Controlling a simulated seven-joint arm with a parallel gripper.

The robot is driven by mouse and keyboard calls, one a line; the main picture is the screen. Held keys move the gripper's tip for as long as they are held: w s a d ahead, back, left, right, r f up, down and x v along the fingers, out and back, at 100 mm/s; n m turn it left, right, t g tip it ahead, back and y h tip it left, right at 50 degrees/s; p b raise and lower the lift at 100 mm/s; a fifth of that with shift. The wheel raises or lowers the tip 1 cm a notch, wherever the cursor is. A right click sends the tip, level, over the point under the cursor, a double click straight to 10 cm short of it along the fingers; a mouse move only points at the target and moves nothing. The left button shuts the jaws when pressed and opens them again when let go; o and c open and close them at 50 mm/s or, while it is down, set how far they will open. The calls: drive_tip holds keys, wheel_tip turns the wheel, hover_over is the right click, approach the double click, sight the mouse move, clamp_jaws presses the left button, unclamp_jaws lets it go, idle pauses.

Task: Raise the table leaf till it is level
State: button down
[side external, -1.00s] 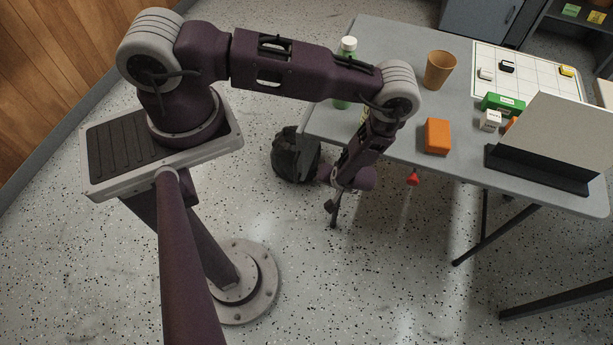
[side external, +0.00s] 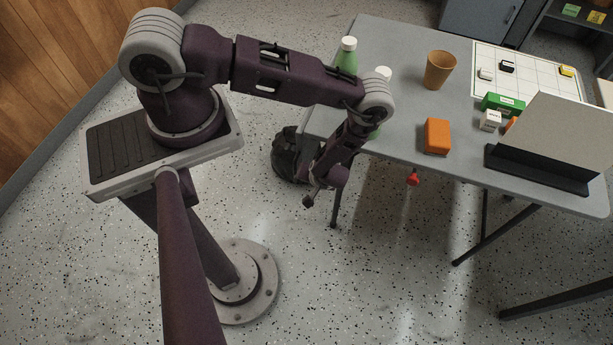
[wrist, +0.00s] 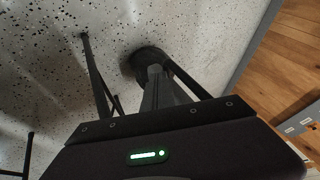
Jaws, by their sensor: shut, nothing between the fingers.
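The grey table (side external: 400,45) stands at the right in the side view, its top flat. I cannot make out a separate hanging leaf; its left end is partly behind my arm. A small red piece (side external: 413,178) hangs just below the table's near edge. My gripper (side external: 308,201) is low beside the table's near left corner, over the floor, shut and empty. It is apart from the table edge in the side view. In the wrist view, my gripper's dark fingers (wrist: 160,88) point away over the speckled floor.
On the table are an orange block (side external: 437,136), a brown cup (side external: 440,70), a green bottle (side external: 347,57), a white-capped bottle (side external: 383,73), a gridded board (side external: 535,75) and a dark-based upright panel (side external: 560,140). A black bag (side external: 287,160) sits on the floor behind my gripper.

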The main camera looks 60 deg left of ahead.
drive_tip(key=s+a+m+g+y, duration=0.1)
drive_tip(key=s+a+g+y, duration=0.1)
drive_tip(key=s+a, duration=0.3)
drive_tip(key=shift+r+g+y, duration=0.4)
drive_tip(key=shift+y, duration=0.2)
